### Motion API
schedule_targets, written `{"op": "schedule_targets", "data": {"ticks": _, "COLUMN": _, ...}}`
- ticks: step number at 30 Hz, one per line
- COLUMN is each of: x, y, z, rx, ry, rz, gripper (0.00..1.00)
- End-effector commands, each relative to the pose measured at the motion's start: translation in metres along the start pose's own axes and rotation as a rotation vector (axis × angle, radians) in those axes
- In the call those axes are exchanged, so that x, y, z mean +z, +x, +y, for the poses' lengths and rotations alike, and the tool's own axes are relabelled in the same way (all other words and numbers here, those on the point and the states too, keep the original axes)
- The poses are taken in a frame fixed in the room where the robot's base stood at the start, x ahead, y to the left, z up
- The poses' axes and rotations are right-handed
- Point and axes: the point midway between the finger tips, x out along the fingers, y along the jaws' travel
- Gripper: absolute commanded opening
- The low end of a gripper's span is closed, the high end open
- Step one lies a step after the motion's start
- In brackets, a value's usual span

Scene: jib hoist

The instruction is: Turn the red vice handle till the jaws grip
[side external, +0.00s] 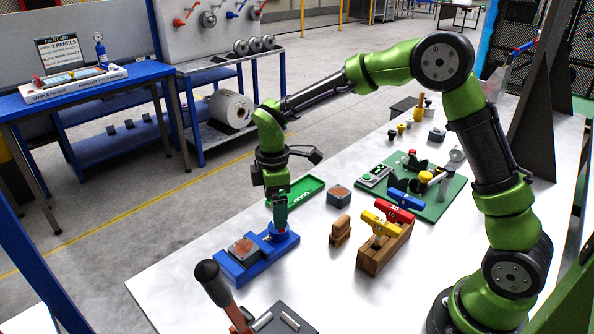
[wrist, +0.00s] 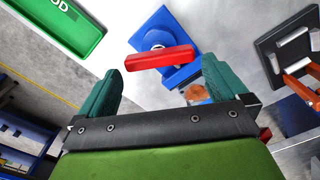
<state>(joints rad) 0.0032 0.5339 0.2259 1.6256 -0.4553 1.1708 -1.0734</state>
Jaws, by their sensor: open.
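The blue vice (side external: 229,267) sits on the white table, with a brown-topped block (side external: 243,249) at its left part. In the wrist view the vice (wrist: 155,22) lies below my gripper, with a round blue part under the handle. The red vice handle (wrist: 160,57) is a bar that spans most of the gap between my two teal fingers. My gripper (wrist: 163,66) is open and points down over the vice's right end, as the side view also shows (side external: 279,228). I cannot tell whether the fingertips touch the handle. In the side view the handle is mostly hidden by the fingers.
A green tray (side external: 309,184) lies behind the vice. A black-handled lever fixture (side external: 213,284) stands in front. To the right are a brown wooden piece (side external: 340,230), a wooden rack (side external: 373,258) with coloured T-handles and a green board (side external: 446,203). Some bare table lies between them.

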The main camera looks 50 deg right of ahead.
Motion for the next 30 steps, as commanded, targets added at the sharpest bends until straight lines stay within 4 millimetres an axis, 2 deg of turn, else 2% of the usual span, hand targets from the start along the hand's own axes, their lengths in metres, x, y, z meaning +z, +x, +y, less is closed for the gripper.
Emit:
{"op": "schedule_targets", "data": {"ticks": 1, "x": 0.000, "y": 0.008, "z": 0.000, "rx": -0.002, "ry": 0.000, "rz": -0.002, "gripper": 1.00}}
{"op": "schedule_targets", "data": {"ticks": 6, "x": 0.000, "y": 0.020, "z": 0.000, "rx": -0.001, "ry": 0.000, "rz": -0.001, "gripper": 1.00}}
{"op": "schedule_targets", "data": {"ticks": 15, "x": 0.000, "y": 0.023, "z": 0.000, "rx": 0.001, "ry": 0.000, "rz": 0.000, "gripper": 1.00}}
{"op": "schedule_targets", "data": {"ticks": 16, "x": 0.000, "y": 0.023, "z": 0.000, "rx": 0.001, "ry": 0.000, "rz": 0.000, "gripper": 0.98}}
{"op": "schedule_targets", "data": {"ticks": 23, "x": 0.000, "y": 0.022, "z": 0.000, "rx": 0.001, "ry": 0.000, "rz": 0.000, "gripper": 0.63}}
{"op": "schedule_targets", "data": {"ticks": 30, "x": 0.000, "y": 0.022, "z": 0.001, "rx": 0.001, "ry": 0.103, "rz": 0.000, "gripper": 0.61}}
